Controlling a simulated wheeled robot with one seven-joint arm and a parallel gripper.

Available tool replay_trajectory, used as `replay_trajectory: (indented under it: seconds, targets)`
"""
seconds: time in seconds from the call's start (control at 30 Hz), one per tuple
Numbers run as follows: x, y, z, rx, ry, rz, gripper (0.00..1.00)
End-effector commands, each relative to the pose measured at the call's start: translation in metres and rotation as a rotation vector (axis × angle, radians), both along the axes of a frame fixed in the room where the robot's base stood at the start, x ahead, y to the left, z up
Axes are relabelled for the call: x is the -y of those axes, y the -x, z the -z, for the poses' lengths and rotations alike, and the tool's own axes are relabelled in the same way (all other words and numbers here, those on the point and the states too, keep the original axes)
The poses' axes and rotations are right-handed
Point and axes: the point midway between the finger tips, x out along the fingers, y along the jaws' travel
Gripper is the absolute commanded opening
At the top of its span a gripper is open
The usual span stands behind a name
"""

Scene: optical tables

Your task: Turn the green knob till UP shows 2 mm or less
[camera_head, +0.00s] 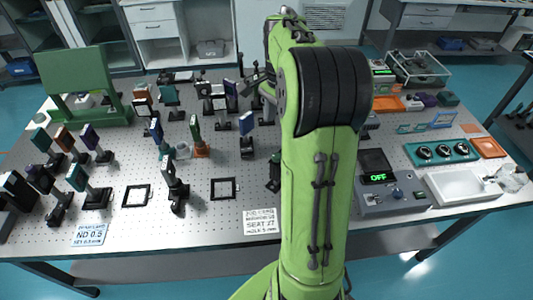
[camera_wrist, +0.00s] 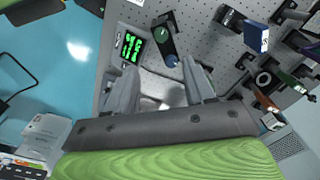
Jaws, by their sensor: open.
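My gripper (camera_wrist: 160,67) shows in the wrist view with its two grey fingers apart and nothing between them. Just beyond the fingertips stands a dark mount (camera_wrist: 166,46) with a round greenish part (camera_wrist: 162,33), perhaps the green knob, and a blue knob (camera_wrist: 171,61) nearer the right finger. Neither finger visibly touches them. A readout with green lines (camera_wrist: 131,47) lies left of the mount; its figures are too small to read. In the head view, a green-lit display (camera_head: 382,71) stands at the back right. My arm hides the gripper there.
The perforated optical table (camera_head: 225,165) holds many mounted optics on its left half. A control box showing OFF (camera_head: 378,178), a white tray (camera_head: 462,186) and a teal plate with dark knobs (camera_head: 442,152) are at right. A blue block (camera_wrist: 257,36) stands right of the mount.

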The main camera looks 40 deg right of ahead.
Motion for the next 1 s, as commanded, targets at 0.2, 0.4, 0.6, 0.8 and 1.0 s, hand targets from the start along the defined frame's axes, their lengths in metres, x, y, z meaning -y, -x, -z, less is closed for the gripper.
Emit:
replay_trajectory:
  seconds: [0.2,0.4,0.6,0.8,1.0]
  targets:
    - [-0.001,0.001,0.060,-0.005,-0.005,-0.004,0.54]
    - [-0.002,0.000,0.107,-0.004,-0.004,-0.006,0.54]
    - [-0.001,0.000,0.132,-0.001,-0.001,-0.005,0.54]
    - [-0.001,-0.001,0.134,0.001,0.000,-0.005,0.54]
    - [-0.001,-0.001,0.134,0.001,0.000,-0.006,0.35]
